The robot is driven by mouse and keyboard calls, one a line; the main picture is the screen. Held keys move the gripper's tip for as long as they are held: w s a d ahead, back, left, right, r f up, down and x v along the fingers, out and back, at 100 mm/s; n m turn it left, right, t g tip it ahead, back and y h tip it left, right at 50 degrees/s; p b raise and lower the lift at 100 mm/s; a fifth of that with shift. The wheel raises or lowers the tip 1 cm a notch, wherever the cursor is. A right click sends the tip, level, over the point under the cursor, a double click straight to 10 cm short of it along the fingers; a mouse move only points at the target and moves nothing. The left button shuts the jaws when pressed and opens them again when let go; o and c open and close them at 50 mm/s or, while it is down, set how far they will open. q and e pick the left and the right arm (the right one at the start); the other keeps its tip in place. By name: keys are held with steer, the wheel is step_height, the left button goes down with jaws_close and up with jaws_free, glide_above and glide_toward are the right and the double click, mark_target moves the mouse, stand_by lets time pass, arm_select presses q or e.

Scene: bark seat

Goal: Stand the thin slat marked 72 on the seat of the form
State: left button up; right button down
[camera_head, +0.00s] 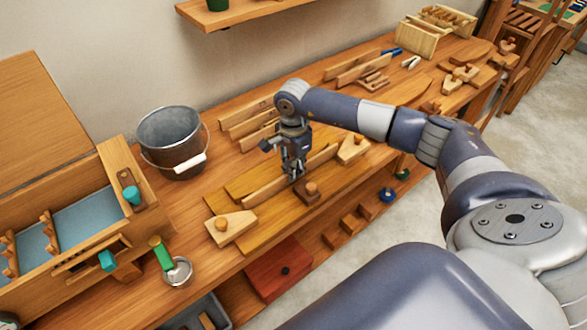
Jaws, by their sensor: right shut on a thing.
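My right gripper (293,174) points down over the bench and is shut on a long thin wooden slat (262,191). The slat stands on edge along a yellowish wooden form (237,188); I cannot tell whether it touches the form's seat. No number is readable on it at this size. A pale block with a knob (231,228) is at the slat's near-left end, and another pale block (353,149) is at its far-right end. A small dark block with a knob (308,193) sits beside the slat, close to the gripper. My left gripper is not in view.
Several other slats (252,137) stand behind the form. A metal bucket (172,141) is to the left, with a green-handled tool (163,256) in front. A wooden rack with a blue tray (88,222) fills the far left. Loose wooden pieces (463,75) lie at right.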

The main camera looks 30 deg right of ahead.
steer(key=shift+f, duration=0.1)
stand_by(0.6)
steer(key=c, duration=1.7)
jaws_free()
steer(key=shift+s, duration=0.1)
steer(key=shift+o, duration=0.2)
steer(key=shift+r+p, duration=0.55)
steer(key=shift+r, duration=0.75)
step_height(320, 180, up, 8)
steer(key=p, duration=0.4)
steer(key=shift+r, duration=0.2)
